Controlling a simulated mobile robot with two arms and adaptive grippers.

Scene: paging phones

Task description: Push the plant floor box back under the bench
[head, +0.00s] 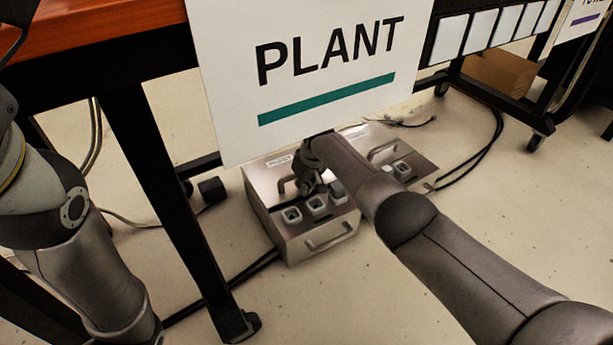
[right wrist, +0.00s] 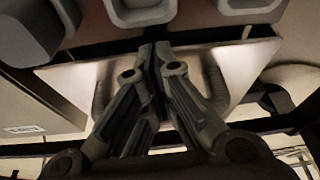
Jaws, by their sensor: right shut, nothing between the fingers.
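The plant floor box (head: 296,252) is a silver metal box on the floor at the foot of the bench, below the white PLANT sign (head: 300,60). It has a handle on its front, a small label on top and several grey square fittings. My right gripper (head: 309,188) is at the box's top, behind the front fittings; contact is unclear. In the right wrist view my right gripper (right wrist: 155,55) is shut and empty, its tips before a shiny metal surface (right wrist: 85,80). My right forearm hides part of the box. My left arm is at the left edge; its gripper is out of view.
The black bench leg (head: 165,190) stands left of the box, with a small black block (head: 211,190) between them. Black cables (head: 480,155) lie on the floor to the right. A cardboard box (head: 500,75) is at the back right.

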